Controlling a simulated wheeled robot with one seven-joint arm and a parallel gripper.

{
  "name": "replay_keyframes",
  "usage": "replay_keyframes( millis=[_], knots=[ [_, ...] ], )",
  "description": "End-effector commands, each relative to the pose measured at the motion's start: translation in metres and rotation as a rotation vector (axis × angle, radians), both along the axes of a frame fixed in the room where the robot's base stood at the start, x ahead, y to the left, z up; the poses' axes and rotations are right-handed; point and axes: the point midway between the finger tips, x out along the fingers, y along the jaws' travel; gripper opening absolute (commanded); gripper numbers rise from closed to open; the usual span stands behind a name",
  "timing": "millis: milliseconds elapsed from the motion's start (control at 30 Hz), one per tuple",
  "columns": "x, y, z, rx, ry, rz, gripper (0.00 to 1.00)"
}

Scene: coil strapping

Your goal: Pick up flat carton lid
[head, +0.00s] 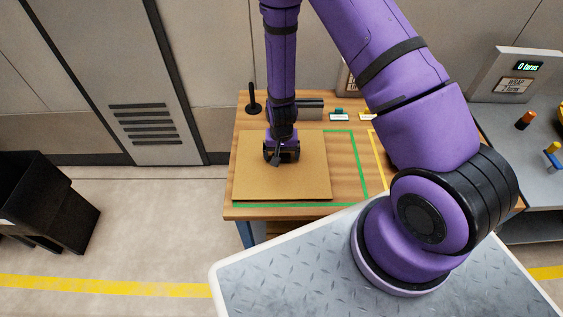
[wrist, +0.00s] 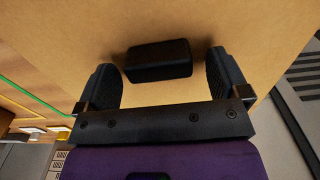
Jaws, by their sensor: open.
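The flat carton lid (head: 260,182) is a square tan cardboard panel lying flat on the wooden table, inside a green outline. In the wrist view its tan surface (wrist: 210,22) fills most of the picture. A black block-like handle (wrist: 158,60) stands on the lid there. My gripper (head: 282,157) points down over the upper middle of the lid. In the wrist view my gripper (wrist: 161,66) is open, with one finger on each side of the black handle and a gap on both sides. The head view hides most of the handle behind my gripper.
The wooden table (head: 346,173) has bare wood right of the lid, with a green outline (head: 357,165) and a yellow one. A black post (head: 252,100) and a grey block (head: 310,107) stand behind the lid. A black bin (head: 45,205) stands at left, and a grey bench (head: 525,150) at right.

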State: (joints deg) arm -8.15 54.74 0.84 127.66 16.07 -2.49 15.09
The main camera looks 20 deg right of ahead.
Motion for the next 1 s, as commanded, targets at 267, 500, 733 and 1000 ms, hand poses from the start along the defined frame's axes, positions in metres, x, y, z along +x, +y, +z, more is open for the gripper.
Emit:
replay_keyframes(
  millis=[267,500,733,1000],
  knots=[
    [-0.0001,0.0,-0.0042,0.0,0.0,0.0,0.94],
    [-0.0001,0.0,-0.004,0.0,0.0,0.0,0.48],
    [0.0,0.0,-0.0039,0.0,0.0,0.0,0.4],
    [0.0029,-0.0019,0.0017,0.0,-0.002,-0.001,0.4]
  ],
)
